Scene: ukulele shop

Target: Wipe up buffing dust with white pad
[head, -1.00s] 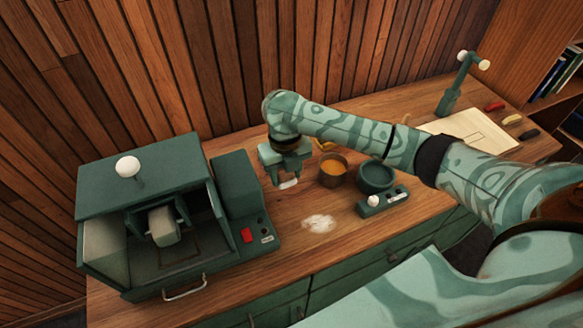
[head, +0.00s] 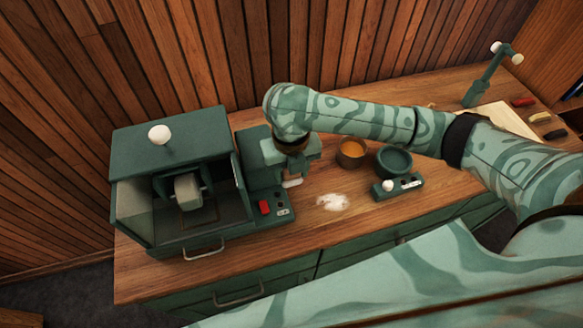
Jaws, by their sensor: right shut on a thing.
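A pale patch of buffing dust (head: 333,202) lies on the wooden bench top. My right gripper (head: 291,176) is left of and slightly behind the dust, close to the green machine's right side. It is shut on the white pad (head: 292,183), which shows as a small white edge under the jaws. The dust is apart from the pad. I cannot tell whether the pad touches the bench. My left gripper is not in view.
The green buffing machine (head: 170,134) stands left, with a red switch (head: 264,207) near the gripper.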

